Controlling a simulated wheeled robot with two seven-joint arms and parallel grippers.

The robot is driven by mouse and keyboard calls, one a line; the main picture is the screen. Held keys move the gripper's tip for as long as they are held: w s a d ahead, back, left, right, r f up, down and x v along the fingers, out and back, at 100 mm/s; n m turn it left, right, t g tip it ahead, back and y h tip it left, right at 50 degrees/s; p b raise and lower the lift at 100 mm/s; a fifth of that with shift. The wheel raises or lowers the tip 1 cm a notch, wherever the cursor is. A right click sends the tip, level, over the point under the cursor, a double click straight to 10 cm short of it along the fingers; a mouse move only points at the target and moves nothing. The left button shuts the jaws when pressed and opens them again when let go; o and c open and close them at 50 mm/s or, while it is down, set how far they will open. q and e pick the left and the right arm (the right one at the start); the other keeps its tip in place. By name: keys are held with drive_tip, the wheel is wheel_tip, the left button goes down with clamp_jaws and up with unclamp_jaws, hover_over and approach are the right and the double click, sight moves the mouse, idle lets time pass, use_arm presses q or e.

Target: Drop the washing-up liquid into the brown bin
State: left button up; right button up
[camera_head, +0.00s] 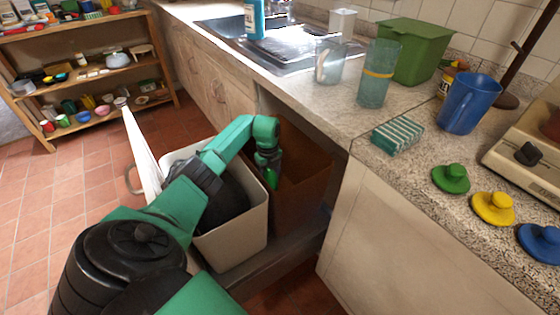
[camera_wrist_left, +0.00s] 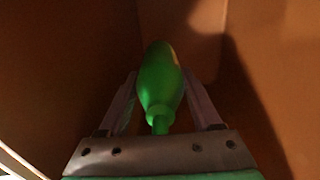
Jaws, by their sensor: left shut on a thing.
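The washing-up liquid is a green bottle (camera_wrist_left: 160,80), held between the two fingers of my left gripper in the left wrist view. In the head view my left gripper (camera_head: 270,170) points down at the opening of the brown bin (camera_head: 302,185), and a green part of the bottle shows below it. The brown walls of the bin (camera_wrist_left: 60,60) surround the bottle in the left wrist view. I cannot tell how far the bottle is above the bin floor. My right gripper is not in view.
A light grey bin (camera_head: 238,240) stands beside the brown bin in the pull-out cupboard. The counter (camera_head: 345,105) above holds a blue jug (camera_head: 468,103), a green container (camera_head: 415,52), glasses, a sponge (camera_head: 398,134) and coloured knobbed discs. A shelf (camera_head: 90,75) stands at the back left.

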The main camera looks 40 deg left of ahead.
sight(271, 183)
use_arm(q)
wheel_tip(271, 183, down, 2)
drive_tip(key=shift+f, duration=0.25)
drive_tip(key=shift+w+d+f, duration=0.15)
drive_tip(key=shift+d+f, duration=0.05)
drive_tip(key=shift+f, duration=0.05)
drive_tip(key=d, duration=0.2)
drive_tip(key=w+d+f, duration=0.1)
drive_tip(key=shift+w+d, duration=0.1)
drive_tip(key=shift+d, duration=0.05)
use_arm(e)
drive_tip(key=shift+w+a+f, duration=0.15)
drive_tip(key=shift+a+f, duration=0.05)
use_arm(q)
drive_tip(key=shift+f+b, duration=0.65)
drive_tip(key=o, duration=1.3)
drive_tip(key=shift+o, duration=0.2)
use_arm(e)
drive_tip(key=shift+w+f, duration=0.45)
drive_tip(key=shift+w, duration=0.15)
